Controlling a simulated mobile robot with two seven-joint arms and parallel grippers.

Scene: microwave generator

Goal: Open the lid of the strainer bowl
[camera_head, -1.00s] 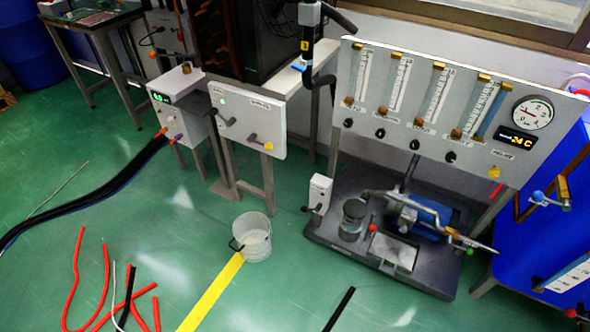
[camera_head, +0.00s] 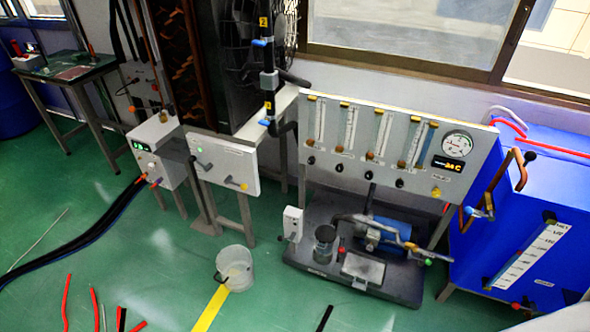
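A small upright cylinder (camera_head: 325,243) with a dark round top stands on the dark pump base (camera_head: 310,266) at the lower middle right; it looks like the strainer bowl. Its top appears to be closed, though it is too small to be certain. A blue pump body (camera_head: 381,235) with a grey pipe sits just right of it. Neither of my grippers is in view.
A gauge panel (camera_head: 340,172) rises behind the pump base. A blue tank (camera_head: 520,215) stands to its right. A white bucket (camera_head: 236,267) stands on the floor left of the base. Red and black hoses lie lower left. Green floor (camera_head: 270,300) in front is mostly clear.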

